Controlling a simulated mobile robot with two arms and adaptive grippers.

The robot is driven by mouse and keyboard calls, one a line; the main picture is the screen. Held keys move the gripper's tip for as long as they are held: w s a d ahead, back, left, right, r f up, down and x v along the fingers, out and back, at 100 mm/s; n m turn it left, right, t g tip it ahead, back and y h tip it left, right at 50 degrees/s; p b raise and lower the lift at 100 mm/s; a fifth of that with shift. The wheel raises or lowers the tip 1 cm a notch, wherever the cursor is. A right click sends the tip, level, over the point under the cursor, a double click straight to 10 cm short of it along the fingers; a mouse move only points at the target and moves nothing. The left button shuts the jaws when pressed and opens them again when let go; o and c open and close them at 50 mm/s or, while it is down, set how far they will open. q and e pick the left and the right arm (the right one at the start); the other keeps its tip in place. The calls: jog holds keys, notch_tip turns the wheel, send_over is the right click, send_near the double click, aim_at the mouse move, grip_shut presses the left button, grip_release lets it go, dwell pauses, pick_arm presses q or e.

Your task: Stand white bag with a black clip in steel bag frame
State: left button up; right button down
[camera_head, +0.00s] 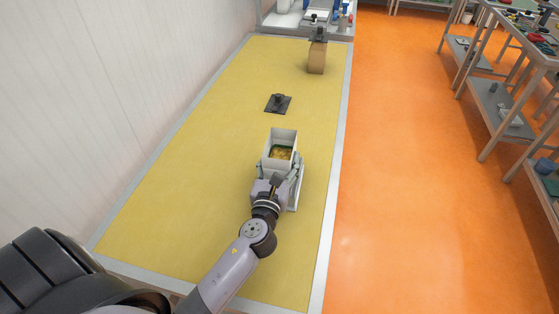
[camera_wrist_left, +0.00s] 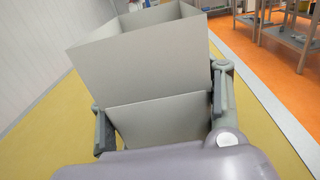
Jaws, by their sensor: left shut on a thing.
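A white, open-topped box-like body (camera_head: 283,134), which I take for the white bag, stands on the yellow table with yellow-green contents inside. I see no black clip on it. My left gripper (camera_head: 280,172) is at its near side, with fingers left and right of it. In the left wrist view the fingers of my left gripper (camera_wrist_left: 162,112) flank a pale lower panel (camera_wrist_left: 160,128), below the open box body (camera_wrist_left: 140,62). A pale grey edge (camera_head: 294,207) shows beside my gripper; I cannot tell whether it is the steel bag frame. My right gripper is out of view.
A dark square plate with a raised knob (camera_head: 279,103) lies beyond the white body. A brown bag (camera_head: 317,62) with a black clip (camera_head: 319,34) on top stands farther back. A wall borders the left side. The yellow table (camera_head: 185,180) is clear left of my gripper.

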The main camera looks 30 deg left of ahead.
pick_arm(q)
jog(key=shift+f, duration=0.15)
jog(key=o, duration=1.2)
